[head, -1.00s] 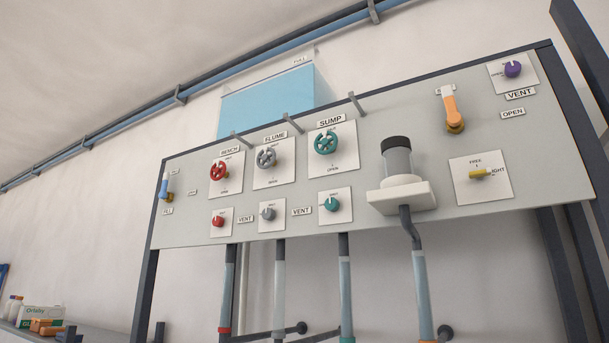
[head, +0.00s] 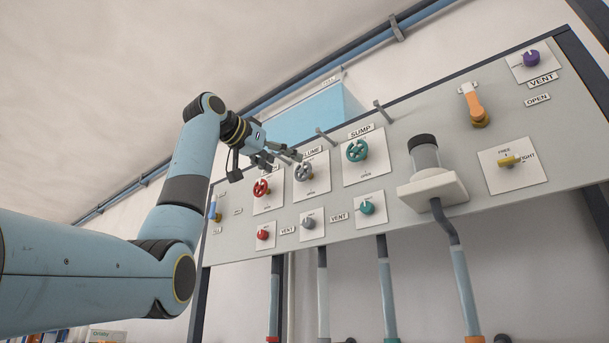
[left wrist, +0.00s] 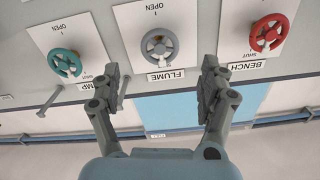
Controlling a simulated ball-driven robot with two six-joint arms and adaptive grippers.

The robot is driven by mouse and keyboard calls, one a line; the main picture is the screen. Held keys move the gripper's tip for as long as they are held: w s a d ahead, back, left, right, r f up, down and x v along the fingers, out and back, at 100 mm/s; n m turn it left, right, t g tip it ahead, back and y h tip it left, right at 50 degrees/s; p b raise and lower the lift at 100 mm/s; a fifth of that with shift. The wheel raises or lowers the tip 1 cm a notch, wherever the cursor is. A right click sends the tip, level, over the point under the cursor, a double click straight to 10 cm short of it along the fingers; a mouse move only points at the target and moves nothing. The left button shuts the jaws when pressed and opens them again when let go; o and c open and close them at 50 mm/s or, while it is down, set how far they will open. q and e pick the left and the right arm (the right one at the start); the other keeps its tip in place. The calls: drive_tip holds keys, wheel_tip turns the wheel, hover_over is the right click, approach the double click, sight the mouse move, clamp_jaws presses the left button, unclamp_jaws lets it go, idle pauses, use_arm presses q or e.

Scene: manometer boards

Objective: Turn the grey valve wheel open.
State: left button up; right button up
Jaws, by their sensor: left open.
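The grey valve wheel (head: 303,171) is on the FLUME plate of the board, between the red wheel (head: 261,188) and the teal wheel (head: 357,150). In the left wrist view the grey wheel (left wrist: 159,45) appears upside down, beyond and between the two fingers. My left gripper (head: 285,158) is open and empty, near the top of the board by the BENCH and FLUME labels. In the left wrist view its fingers (left wrist: 161,85) are spread apart, and none touches the wheel. The right gripper does not show.
Below the wheels are a red knob (head: 263,234), a grey knob (head: 308,223) and a teal knob (head: 367,208). An orange lever (head: 475,106) and a clear cylinder (head: 424,155) are further right. Hooks (head: 325,136) stick out along the board's top edge.

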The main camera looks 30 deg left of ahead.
sight(301, 172)
use_arm(q)
drive_tip(key=w+p, duration=0.1)
drive_tip(key=w, duration=0.1)
drive_tip(key=w+p, duration=0.1)
drive_tip(key=w, duration=0.2)
drive_tip(key=w+p, duration=0.1)
drive_tip(key=w, duration=0.1)
drive_tip(key=shift+w+d+r, duration=0.1)
drive_tip(key=shift+w+d, duration=0.2)
drive_tip(key=shift+w, duration=0.55)
drive_tip(key=shift+c, duration=0.2)
drive_tip(key=c, duration=1.1)
